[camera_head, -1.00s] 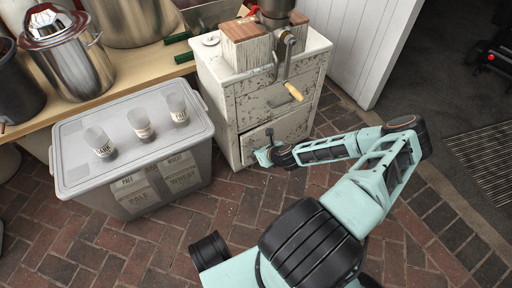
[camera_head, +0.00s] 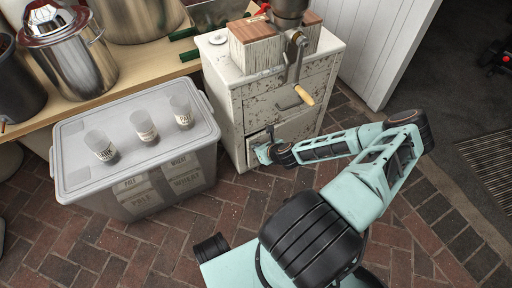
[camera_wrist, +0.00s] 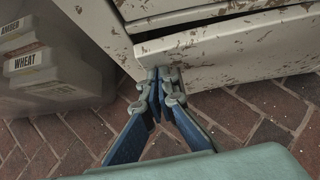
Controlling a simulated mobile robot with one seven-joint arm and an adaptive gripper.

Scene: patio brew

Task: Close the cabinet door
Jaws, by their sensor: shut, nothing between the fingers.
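The cabinet (camera_head: 226,93) is pale and worn, with chipped paint, and stands at the centre back in the head view. Its lower front panel (camera_head: 299,125) is the cabinet door; it also shows in the wrist view (camera_wrist: 235,50), with a dark gap along its upper edge, so it stands slightly open. My gripper (camera_head: 262,153) is at the lower left part of this panel. In the wrist view my gripper (camera_wrist: 160,82) is shut and empty, its fingertips at the panel's lower left edge. They look to be touching it, but exact contact is hard to tell.
A lidded grey bin (camera_head: 135,165) with several clear cups stands close left of the cabinet. A grain mill (camera_head: 290,45) with a crank sits on the cabinet top. A wooden bench (camera_head: 150,82) holds metal pots. Brick floor (camera_head: 150,245) lies clear in front.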

